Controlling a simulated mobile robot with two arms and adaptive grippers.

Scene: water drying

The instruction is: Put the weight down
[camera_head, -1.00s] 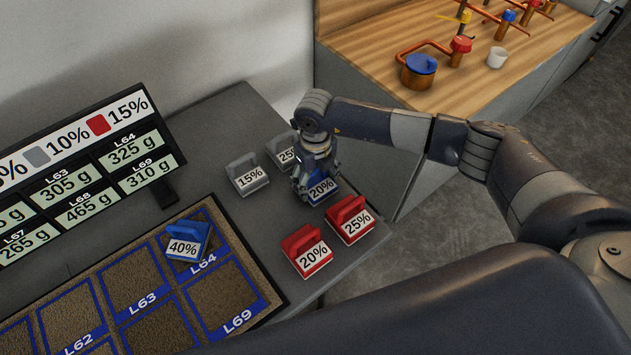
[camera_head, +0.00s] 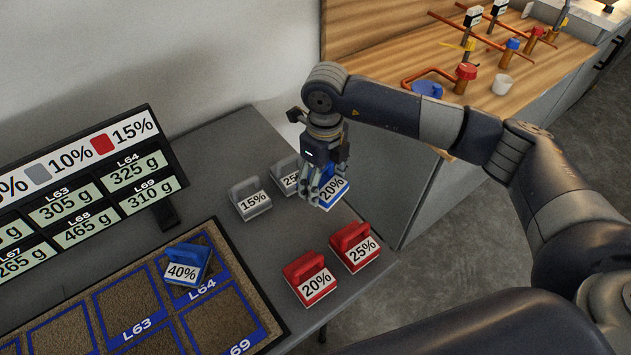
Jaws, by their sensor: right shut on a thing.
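My right gripper (camera_head: 327,188) is shut on a blue weight labelled 20% (camera_head: 335,187), near the right edge of the grey table. The weight looks slightly tilted, and I cannot tell whether it touches the table. The fingers hide part of it. A blue weight labelled 40% (camera_head: 187,265) sits on the L64 cell of the brown mat (camera_head: 232,243). Grey weights labelled 15% (camera_head: 249,199) and 25% (camera_head: 287,175), the second partly hidden, stand left of the gripper. Red weights labelled 20% (camera_head: 311,280) and 25% (camera_head: 355,247) stand in front of it. My left gripper is out of view.
A display board (camera_head: 82,190) with percentages and gram readings stands at the left behind the mat. Grey table (camera_head: 266,237) is bare between the weights and the mat. A wooden counter (camera_head: 385,45) with pipes and a white cup (camera_head: 502,85) is behind the right arm.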

